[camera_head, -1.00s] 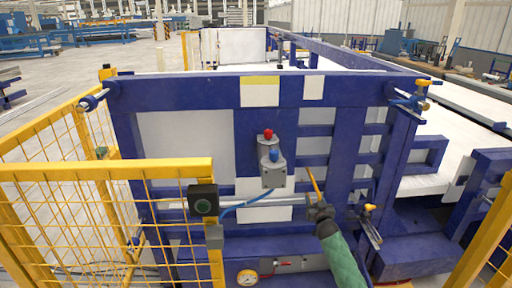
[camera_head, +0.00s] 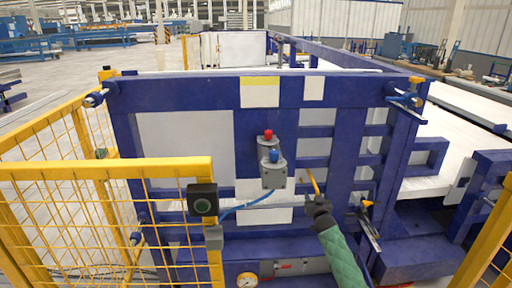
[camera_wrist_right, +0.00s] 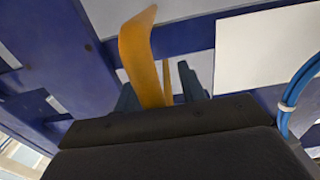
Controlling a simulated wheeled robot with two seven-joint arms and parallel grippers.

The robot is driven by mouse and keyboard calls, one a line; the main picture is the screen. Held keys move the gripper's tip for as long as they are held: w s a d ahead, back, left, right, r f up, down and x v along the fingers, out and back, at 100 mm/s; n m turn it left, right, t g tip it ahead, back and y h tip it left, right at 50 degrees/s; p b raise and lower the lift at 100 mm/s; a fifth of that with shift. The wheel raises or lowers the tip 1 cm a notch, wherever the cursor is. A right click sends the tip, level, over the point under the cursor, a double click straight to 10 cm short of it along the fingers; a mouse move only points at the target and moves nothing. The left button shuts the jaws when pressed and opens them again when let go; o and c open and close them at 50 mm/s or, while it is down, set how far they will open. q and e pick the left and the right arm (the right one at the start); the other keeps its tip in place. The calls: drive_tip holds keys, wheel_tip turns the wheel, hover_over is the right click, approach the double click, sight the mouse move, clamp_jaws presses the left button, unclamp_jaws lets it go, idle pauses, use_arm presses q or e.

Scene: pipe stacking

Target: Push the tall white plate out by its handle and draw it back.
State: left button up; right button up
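Pale white panels show behind a blue frame (camera_head: 350,92) in the head view, a large one (camera_head: 185,145) at left and another (camera_head: 265,205) at lower middle. I cannot tell which is the tall plate. A yellow handle (camera_head: 314,183) rises just above my right gripper (camera_head: 319,204), in front of the frame. In the right wrist view the yellow handle (camera_wrist_right: 143,58) stands between the dark fingertips of my right gripper (camera_wrist_right: 160,92). The fingers are apart, with a gap visible beside the right one. The handle's lower end is hidden. My left gripper is not in view.
A grey box with red and blue buttons (camera_head: 272,168) stands on the frame, with a blue hose (camera_head: 250,204) below it. Yellow mesh fencing (camera_head: 110,165) closes the left side. A clamp (camera_head: 408,98) sits at upper right, and a dark button box (camera_head: 203,200) stands at front left.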

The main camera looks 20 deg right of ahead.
clamp_jaws()
drive_tip(key=shift+p+v, duration=1.15)
drive_tip(key=shift+v, duration=1.1)
idle(0.7)
idle(0.4)
drive_tip(key=shift+o, duration=1.4)
unclamp_jaws()
